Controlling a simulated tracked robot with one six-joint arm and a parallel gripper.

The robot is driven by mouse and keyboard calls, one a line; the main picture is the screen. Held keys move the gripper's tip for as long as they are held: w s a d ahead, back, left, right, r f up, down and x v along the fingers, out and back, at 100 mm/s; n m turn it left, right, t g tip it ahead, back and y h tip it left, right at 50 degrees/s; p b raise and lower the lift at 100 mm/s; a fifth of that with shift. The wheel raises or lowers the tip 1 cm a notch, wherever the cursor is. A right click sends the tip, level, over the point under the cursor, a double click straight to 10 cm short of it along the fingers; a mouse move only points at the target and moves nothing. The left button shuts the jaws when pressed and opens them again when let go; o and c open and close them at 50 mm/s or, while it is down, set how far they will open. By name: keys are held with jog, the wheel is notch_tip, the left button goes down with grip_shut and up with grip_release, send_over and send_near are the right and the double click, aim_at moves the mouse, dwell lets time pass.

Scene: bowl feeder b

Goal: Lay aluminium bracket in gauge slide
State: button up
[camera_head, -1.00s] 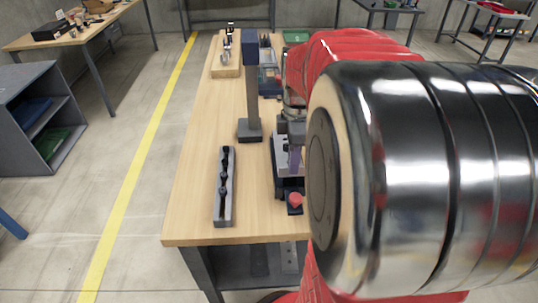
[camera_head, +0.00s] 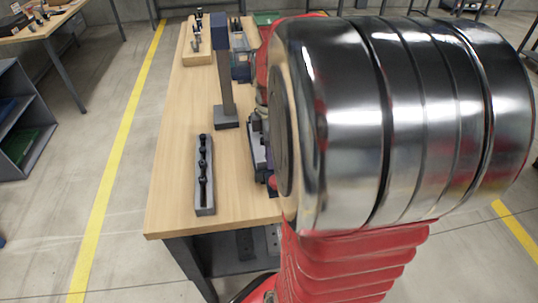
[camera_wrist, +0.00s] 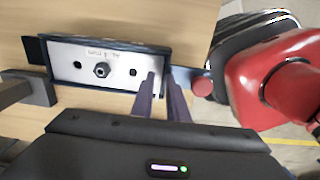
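The gauge slide (camera_wrist: 60,80) shows in the wrist view as a dark-framed block with a pale plate (camera_wrist: 125,77) in it. The plate has a central stud, holes and a marking that seems to read "Al 4 mm". I cannot tell a separate aluminium bracket from this plate. My gripper (camera_wrist: 162,82) has its two slim purple fingers apart, with a narrow gap and nothing clear between them. The fingers overlap the plate's right end in the view; contact cannot be told.
A red knob (camera_wrist: 202,88) sits by the slide's end. A grey post on a foot (camera_head: 226,116) stands behind the slide. A grey rail with black pegs (camera_head: 205,178) lies on the bench (camera_head: 173,185) to the left. A wooden block with parts (camera_head: 197,50) is farther back.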

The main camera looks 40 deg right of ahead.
jog(key=shift+o, duration=0.8)
jog(key=shift+r, duration=0.1)
notch_tip(320, 180, up, 12)
dwell(0.5)
jog(key=s+a+f+m+t, duration=0.2)
jog(key=a+m, duration=0.3)
jog(key=a, duration=0.6)
jog(key=s+a+f+m+t, duration=0.2)
jog(key=a+m, duration=0.4)
jog(key=a, duration=0.6)
jog(key=shift+a+f+t, duration=0.3)
jog(key=shift+t, duration=0.4)
